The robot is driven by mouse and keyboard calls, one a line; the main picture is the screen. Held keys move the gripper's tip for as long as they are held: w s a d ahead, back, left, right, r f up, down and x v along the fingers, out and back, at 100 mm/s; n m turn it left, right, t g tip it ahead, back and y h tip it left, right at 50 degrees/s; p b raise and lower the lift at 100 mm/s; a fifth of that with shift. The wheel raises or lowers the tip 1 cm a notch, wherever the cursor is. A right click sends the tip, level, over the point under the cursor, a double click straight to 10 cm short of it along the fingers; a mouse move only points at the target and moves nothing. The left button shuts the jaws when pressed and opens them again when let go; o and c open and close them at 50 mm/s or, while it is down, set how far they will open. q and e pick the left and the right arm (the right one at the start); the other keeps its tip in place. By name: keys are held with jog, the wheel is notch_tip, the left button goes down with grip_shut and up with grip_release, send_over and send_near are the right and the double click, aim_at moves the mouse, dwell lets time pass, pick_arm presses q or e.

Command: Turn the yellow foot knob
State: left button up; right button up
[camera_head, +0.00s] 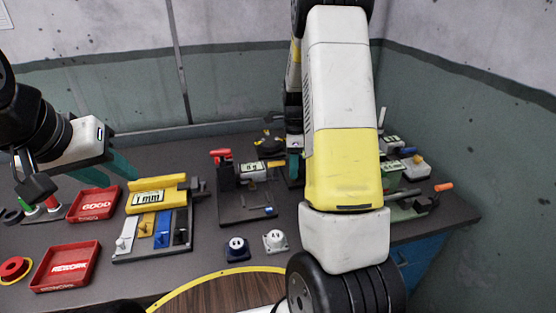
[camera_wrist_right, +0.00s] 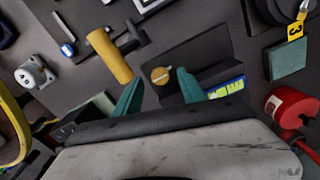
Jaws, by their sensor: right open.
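In the right wrist view, a small round yellow knob (camera_wrist_right: 160,75) with a slot-like mark sits on a dark fixture. My right gripper (camera_wrist_right: 158,83) is open, its teal fingers on either side of the knob in the picture; I cannot tell whether they touch it. In the head view my right arm hides most of that area, and only a bit of my right gripper (camera_head: 294,166) shows. My left gripper (camera_head: 107,168) is open and empty at the left, above the bench near the red GOOD tray.
The red GOOD tray (camera_head: 94,189) and red REWORK tray (camera_head: 38,283) are at the left. A yellow 1 mm gauge (camera_head: 160,194) stands mid-left. A red cylinder (camera_wrist_right: 291,104) is at the wrist view's right.

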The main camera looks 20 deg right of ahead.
jog(key=shift+f, duration=1)
grip_shut()
jog(key=shift+n, duration=0.4)
jog(key=n, duration=0.5)
jog(key=shift+n, duration=0.3)
jog(key=n, duration=0.5)
jog(key=shift+n, duration=0.3)
